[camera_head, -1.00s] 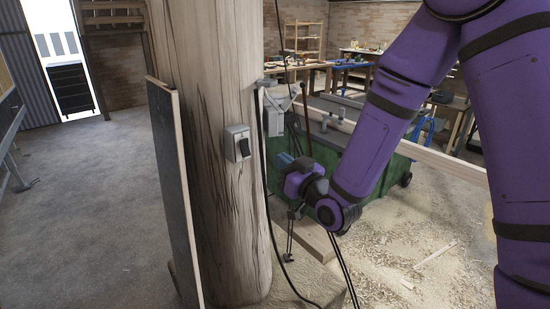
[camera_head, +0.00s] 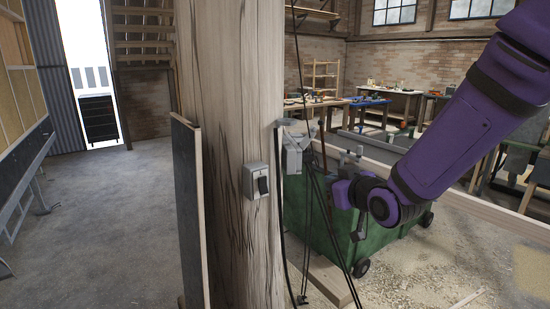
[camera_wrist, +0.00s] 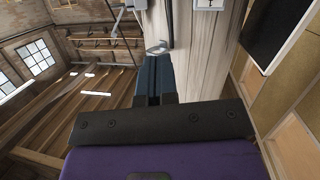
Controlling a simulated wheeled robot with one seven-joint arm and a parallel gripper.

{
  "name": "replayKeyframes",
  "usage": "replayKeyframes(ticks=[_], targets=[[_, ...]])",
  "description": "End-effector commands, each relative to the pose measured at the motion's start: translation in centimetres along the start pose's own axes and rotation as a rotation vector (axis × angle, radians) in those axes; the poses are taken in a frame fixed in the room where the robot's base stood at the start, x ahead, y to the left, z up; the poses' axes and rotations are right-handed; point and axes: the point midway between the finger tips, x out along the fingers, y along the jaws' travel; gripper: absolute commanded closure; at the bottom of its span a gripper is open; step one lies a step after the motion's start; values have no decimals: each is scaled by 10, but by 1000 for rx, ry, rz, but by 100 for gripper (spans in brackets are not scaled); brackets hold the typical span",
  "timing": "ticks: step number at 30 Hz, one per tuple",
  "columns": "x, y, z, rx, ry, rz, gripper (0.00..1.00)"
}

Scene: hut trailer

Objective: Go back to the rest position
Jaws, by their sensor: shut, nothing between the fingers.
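My gripper (camera_wrist: 154,82) shows in the wrist view with its dark blue fingers together and nothing between them. In the head view my purple arm comes in from the upper right, and its wrist end is in front of the green wheeled bin, right of the wooden post (camera_head: 232,130). The fingers are hard to make out there. A grey switch box (camera_head: 256,181) with a dark rocker is fixed to the post, to the left of my gripper and apart from it. It also shows at the top of the wrist view (camera_wrist: 207,4).
A grey socket box (camera_head: 294,150) with hanging cables is on the post's right side. A dark board (camera_head: 187,210) leans on its left. The green bin (camera_head: 325,235) and a long timber beam (camera_head: 470,203) lie behind my arm. Workbenches stand farther back. The floor at left is clear.

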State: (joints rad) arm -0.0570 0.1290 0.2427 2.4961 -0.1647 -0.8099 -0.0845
Motion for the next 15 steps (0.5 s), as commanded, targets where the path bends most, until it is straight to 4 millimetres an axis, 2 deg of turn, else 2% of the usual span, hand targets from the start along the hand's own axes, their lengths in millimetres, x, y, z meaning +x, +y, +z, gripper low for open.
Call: replayKeyframes(ticks=[1, 8, 15], targets=[[-11, 8, -7, -5, -35, 24, 100], [-66, 40, -17, 21, -246, 124, 100], [-142, 60, -21, 101, -453, 218, 100]])
